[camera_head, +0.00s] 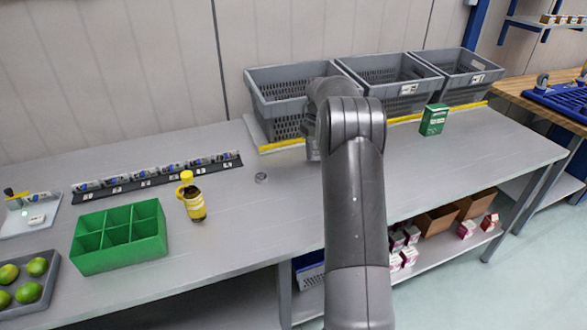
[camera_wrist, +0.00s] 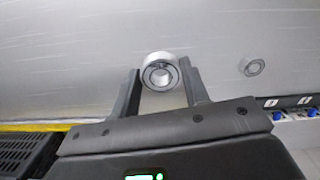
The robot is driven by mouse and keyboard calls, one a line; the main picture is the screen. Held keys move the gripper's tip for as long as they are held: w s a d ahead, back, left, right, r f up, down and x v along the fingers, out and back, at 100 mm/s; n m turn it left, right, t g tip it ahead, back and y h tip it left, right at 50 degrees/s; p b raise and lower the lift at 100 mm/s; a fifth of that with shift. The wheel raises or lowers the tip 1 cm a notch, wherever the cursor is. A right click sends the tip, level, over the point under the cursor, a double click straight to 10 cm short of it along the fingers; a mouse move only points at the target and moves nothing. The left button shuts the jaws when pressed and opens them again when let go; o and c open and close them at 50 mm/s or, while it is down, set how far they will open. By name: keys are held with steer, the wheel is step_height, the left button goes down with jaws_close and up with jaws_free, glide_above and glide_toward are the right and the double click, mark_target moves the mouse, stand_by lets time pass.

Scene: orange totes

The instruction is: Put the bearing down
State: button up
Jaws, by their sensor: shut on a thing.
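A ring-shaped metal bearing (camera_wrist: 161,60) sits between the two fingertips of my gripper (camera_wrist: 160,75) in the wrist view, and the gripper is shut on it. It looks larger than a second bearing (camera_wrist: 252,66), which lies flat on the grey table to the right in that view. The second bearing also shows in the head view (camera_head: 261,178), left of my arm. My own arm hides the gripper's fingers and the held bearing in the head view. The gap between the held bearing and the table cannot be told.
Grey crates (camera_head: 290,100) stand along the back behind my arm. A black rack of small parts (camera_head: 157,180), a yellow-capped bottle (camera_head: 192,198) and a green divided box (camera_head: 119,237) stand to the left. A green carton (camera_head: 433,119) stands right. The table (camera_head: 250,220) around the loose bearing is clear.

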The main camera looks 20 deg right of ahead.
glide_above(294, 173)
step_height(294, 173, down, 5)
steer(key=shift+a, duration=0.1)
steer(key=shift+f, duration=1.95)
steer(key=shift+f, duration=0.1)
steer(key=o, duration=1)
